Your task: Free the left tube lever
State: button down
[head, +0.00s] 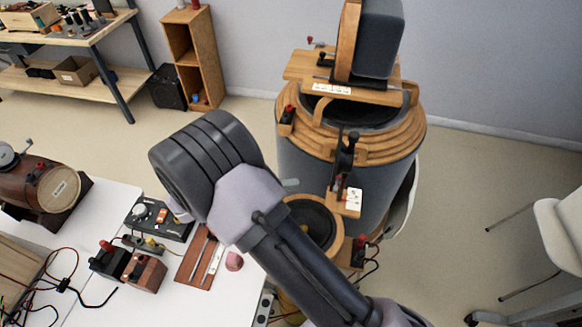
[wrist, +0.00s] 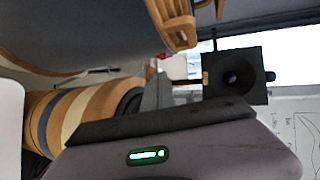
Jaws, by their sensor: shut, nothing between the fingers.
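A large grey tube (head: 320,170) with stacked wooden rings (head: 375,150) stands right of centre in the head view. A small black lever with a red tip (head: 287,114) sits on the left of the rings. A taller black lever or clamp (head: 345,155) stands at the front; I cannot tell which is the left tube lever. My gripper is mostly hidden behind my arm in the head view. In the wrist view my gripper (wrist: 156,85) is shut and empty, its narrow grey fingers pointing up. No lever is clearly visible at the fingertips there.
A white table (head: 110,205) with wired boxes and a wooden drum (head: 45,190) is at left. A smaller round speaker (head: 312,222) stands before the tube. In the wrist view, a wooden part (wrist: 172,22) and black speaker (wrist: 238,75) lie beyond the fingers. Floor at right is partly clear.

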jog(key=b, duration=0.3)
send_near(337, 182)
jog(key=w+d, duration=0.3)
jog(key=d, duration=0.2)
jog(key=shift+w+d+f, duration=0.15)
jog(key=shift+d+f, duration=0.05)
jog(key=shift+d, duration=0.1)
